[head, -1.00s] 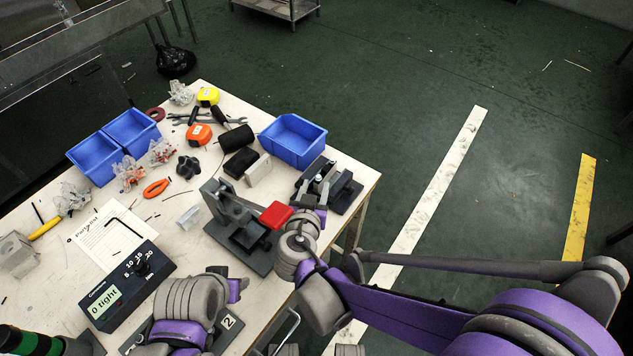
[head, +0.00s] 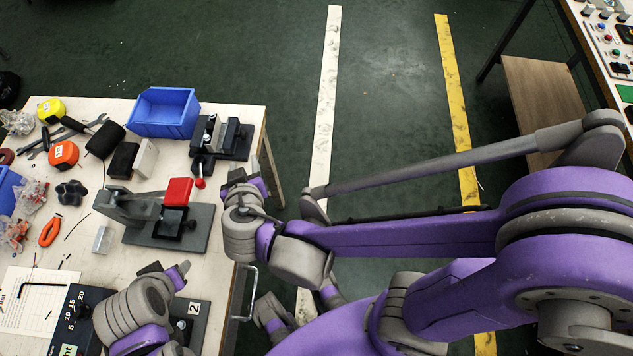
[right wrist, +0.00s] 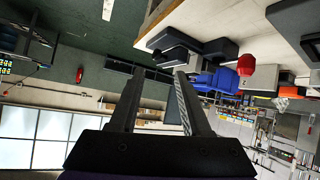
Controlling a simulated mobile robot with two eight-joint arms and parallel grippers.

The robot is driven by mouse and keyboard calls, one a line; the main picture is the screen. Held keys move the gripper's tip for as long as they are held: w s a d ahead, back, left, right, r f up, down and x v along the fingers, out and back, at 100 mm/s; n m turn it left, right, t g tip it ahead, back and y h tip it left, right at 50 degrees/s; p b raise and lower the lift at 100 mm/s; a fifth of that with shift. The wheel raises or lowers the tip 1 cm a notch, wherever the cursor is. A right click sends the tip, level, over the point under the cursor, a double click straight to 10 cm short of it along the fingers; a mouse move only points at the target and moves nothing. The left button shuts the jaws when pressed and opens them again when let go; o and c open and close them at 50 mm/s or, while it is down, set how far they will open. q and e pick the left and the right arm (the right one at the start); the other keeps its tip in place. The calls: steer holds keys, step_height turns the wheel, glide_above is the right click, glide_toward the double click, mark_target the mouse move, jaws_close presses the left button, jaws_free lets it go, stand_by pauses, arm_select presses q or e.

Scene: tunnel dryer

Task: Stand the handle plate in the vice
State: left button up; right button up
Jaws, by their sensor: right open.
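A dark vice-like fixture (head: 222,138) with a red ball knob (head: 200,183) stands at the table's back right in the head view. Nearer is a grey base fixture (head: 150,232) with an upright grey bracket and a red block (head: 178,191). I cannot tell which piece is the handle plate; a small pale metal piece (head: 103,240) lies left of this base. My right gripper (head: 259,165) is right of the fixtures, by the table's right edge. It shows open and empty in the right wrist view (right wrist: 158,76). My left gripper (head: 168,266) is in front of the base; its jaw state is unclear.
A blue bin (head: 165,113), a black block (head: 123,160) and a white block (head: 146,158) lie at the back. Tools and a control box (head: 72,318) are on the left.

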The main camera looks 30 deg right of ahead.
arm_select(q)
steer(key=shift+s, duration=0.1)
arm_select(e)
steer(key=s+d+f+n+g+y, duration=0.1)
steer(key=s+d+f+g+y, duration=0.2)
steer(key=s+d, duration=0.9)
steer(key=g, duration=0.2)
steer(key=shift+s+d+n+g, duration=0.3)
steer(key=shift+d+g, duration=0.1)
